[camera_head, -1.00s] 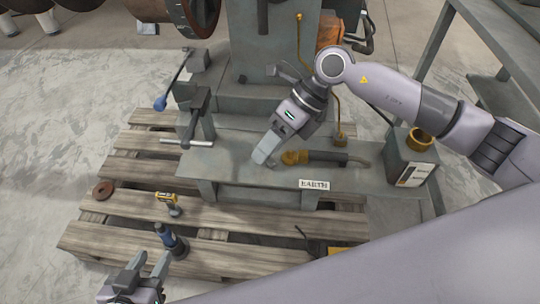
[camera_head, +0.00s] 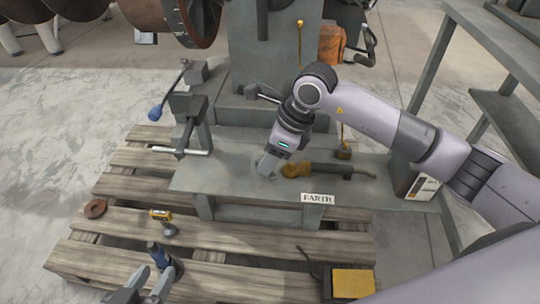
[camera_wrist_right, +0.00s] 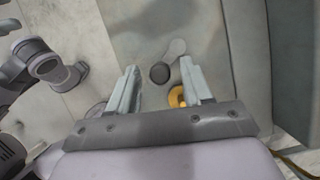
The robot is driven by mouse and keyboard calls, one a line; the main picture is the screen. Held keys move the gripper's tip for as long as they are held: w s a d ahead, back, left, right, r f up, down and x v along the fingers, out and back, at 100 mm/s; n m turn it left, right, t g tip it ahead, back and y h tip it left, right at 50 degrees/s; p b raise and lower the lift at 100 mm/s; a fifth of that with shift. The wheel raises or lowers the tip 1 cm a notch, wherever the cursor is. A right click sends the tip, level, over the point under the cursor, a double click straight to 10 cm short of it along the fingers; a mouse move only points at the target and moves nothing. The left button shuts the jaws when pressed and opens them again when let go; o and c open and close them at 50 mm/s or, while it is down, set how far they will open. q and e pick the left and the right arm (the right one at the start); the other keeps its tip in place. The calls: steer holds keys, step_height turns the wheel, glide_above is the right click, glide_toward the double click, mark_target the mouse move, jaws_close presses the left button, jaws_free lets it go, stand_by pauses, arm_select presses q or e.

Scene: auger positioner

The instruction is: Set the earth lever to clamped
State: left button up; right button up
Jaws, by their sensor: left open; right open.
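The plate lettered EARTH (camera_head: 317,198) is on the front edge of the grey bench (camera_head: 240,182). In the right wrist view, a small lever with a dark round knob (camera_wrist_right: 160,73) and a light grey round end (camera_wrist_right: 177,47) lies just beyond and between my fingertips. I cannot tell its setting, and my right gripper hides that spot in the head view. My right gripper (camera_head: 268,163) points down close above the bench, left of the yellow and black grinder; its fingers are apart and empty (camera_wrist_right: 160,78). My left gripper (camera_head: 150,284) is open and empty at the bottom left.
The grinder (camera_head: 318,170) lies on the bench beside my right gripper. A grey vise (camera_head: 190,120) with a blue-knobbed lever (camera_head: 155,113) stands at left. A drill (camera_head: 162,220) and a blue tool (camera_head: 160,254) are on the pallet (camera_head: 215,240). A yellow-topped box (camera_head: 352,283) is in front.

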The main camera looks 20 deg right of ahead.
jaws_close()
